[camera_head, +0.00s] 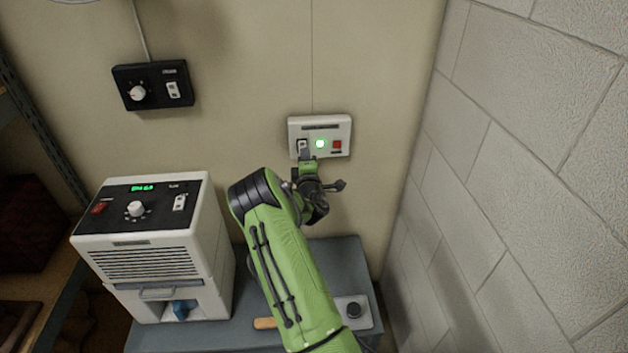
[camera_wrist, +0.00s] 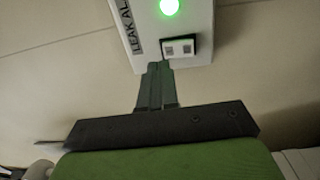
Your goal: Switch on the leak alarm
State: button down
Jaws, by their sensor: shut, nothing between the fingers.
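The leak alarm (camera_head: 341,124) is a white box on the back wall with a dark label strip, a lit green lamp (camera_head: 320,144), a white rocker switch (camera_head: 302,145) at its left and a red button (camera_head: 337,146) at its right. My gripper (camera_head: 305,155) is shut and empty, with its fingertips at the lower edge of the rocker. In the wrist view the gripper fingers (camera_wrist: 160,68) reach the box beside the white rocker (camera_wrist: 180,48); I cannot tell whether they touch it. The green lamp (camera_wrist: 169,7) glows there too.
A white dehumidifier-like unit (camera_head: 150,262) with a lit green display stands on the grey cabinet (camera_head: 335,260) at left. A black control box (camera_head: 153,86) with a knob and switch hangs on the wall. A block wall (camera_head: 520,150) closes the right side.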

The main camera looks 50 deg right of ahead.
jog(key=b+v, duration=0.5)
jog(key=v, duration=0.4)
jog(key=shift+r, duration=0.65)
jog(key=shift+w, duration=0.1)
